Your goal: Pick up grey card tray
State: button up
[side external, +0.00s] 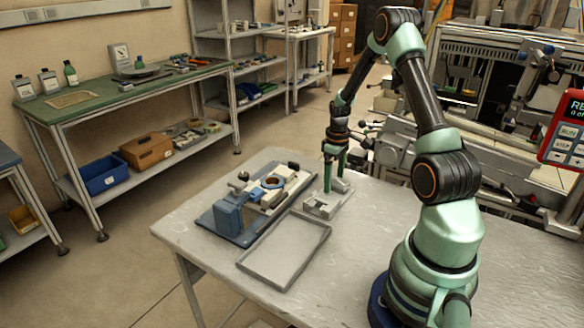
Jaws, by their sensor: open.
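A flat, shallow grey rectangular tray (285,252) lies empty on the near part of the table. A smaller pale grey piece (322,208) with raised parts stands beyond it to the right; I cannot tell for certain which of the two is the card tray. My gripper (334,182) points down at the smaller piece, with its two green fingers apart. The fingertips are at or just above this piece; contact cannot be told. Nothing shows held between the fingers.
A blue-grey fixture (240,212) with a ring and clamps stands left of the smaller piece, close to the flat tray. The grey table (190,232) is bare at its left front corner. A green-topped bench (110,95) stands against the back wall.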

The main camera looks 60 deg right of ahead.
grip_shut()
jog(key=shift+r, duration=0.1)
